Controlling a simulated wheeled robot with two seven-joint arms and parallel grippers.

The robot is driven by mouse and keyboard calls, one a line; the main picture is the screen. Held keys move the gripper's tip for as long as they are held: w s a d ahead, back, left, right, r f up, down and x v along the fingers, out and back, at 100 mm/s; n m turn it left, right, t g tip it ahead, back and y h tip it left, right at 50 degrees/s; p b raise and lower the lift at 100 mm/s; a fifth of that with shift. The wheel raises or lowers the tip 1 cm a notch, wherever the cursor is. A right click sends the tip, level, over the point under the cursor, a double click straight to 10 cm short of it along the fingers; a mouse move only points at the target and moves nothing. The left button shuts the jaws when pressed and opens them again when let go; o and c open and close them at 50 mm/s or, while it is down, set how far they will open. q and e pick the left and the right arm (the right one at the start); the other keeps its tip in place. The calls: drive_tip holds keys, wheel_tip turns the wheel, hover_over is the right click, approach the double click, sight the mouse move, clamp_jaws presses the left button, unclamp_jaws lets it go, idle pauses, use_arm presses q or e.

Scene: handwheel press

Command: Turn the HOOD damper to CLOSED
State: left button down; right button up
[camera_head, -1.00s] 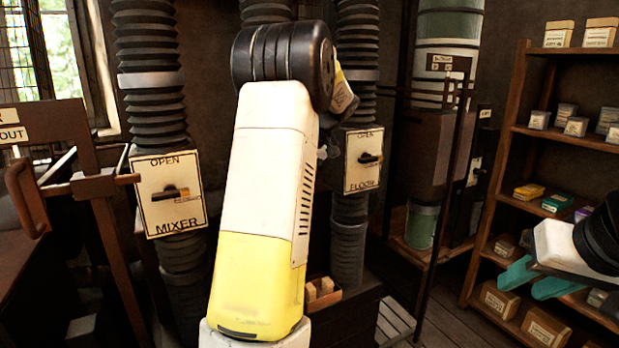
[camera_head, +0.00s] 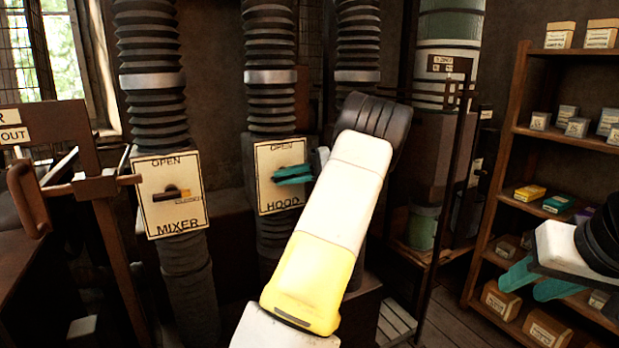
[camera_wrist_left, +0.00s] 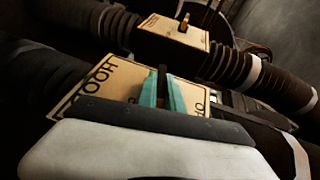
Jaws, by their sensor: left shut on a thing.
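The HOOD damper plate (camera_head: 266,190) is a cream panel on the middle black duct, with OPEN at its top and HOOD at its bottom. My left gripper (camera_head: 292,174) reaches it from the right, its teal fingers level across the plate. The fingers are shut on the HOOD handle, which they mostly hide in the head view. In the left wrist view the fingers (camera_wrist_left: 162,92) stand either side of the dark handle, over the HOOD plate (camera_wrist_left: 118,82). The CLOSED marking cannot be made out. My right gripper (camera_head: 535,280) is open and empty at the lower right.
The MIXER plate (camera_head: 169,194) with its own handle is to the left of HOOD. A wooden frame with a handwheel or crank (camera_head: 95,186) stands further left. A shelf (camera_head: 560,139) with boxes fills the right. My left arm hides the FLOOR plate.

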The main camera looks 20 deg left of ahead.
use_arm(q)
drive_tip(key=shift+w+r+m+g+y, duration=0.15)
drive_tip(key=shift+m+g+y, duration=0.2)
drive_tip(key=shift+y, duration=0.65)
drive_tip(key=c, duration=1.5)
unclamp_jaws()
drive_tip(key=v, duration=0.7)
drive_tip(key=shift+w+d, duration=0.2)
drive_tip(key=shift+d, duration=0.15)
